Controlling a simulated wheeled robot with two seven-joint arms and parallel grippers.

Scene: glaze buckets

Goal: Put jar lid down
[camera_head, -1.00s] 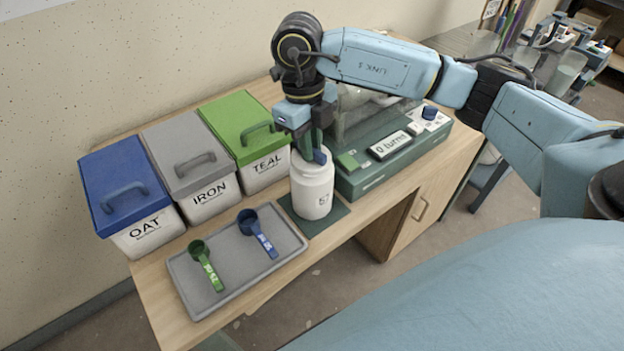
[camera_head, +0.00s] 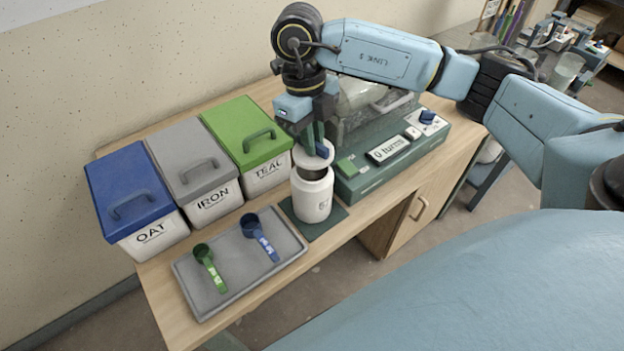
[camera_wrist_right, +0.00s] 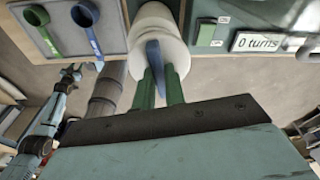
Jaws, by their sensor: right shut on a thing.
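A white jar (camera_head: 312,200) stands upright on a dark green mat (camera_head: 330,224) and its dark open mouth shows. My right gripper (camera_head: 318,150) is shut on the white jar lid (camera_head: 316,158), holding it just above the jar's mouth. In the right wrist view, the gripper's green fingers (camera_wrist_right: 158,80) reach to the lid (camera_wrist_right: 165,62), with a blue piece between them; the lid hides part of the jar.
A grey tray (camera_head: 208,301) holds a green scoop (camera_head: 210,268) and a blue scoop (camera_head: 260,238). Lidded bins marked OAT (camera_head: 150,235), IRON (camera_head: 212,203) and TEAL (camera_head: 268,175) stand behind. A green machine (camera_head: 385,172) reading "0 turns" stands right of the jar.

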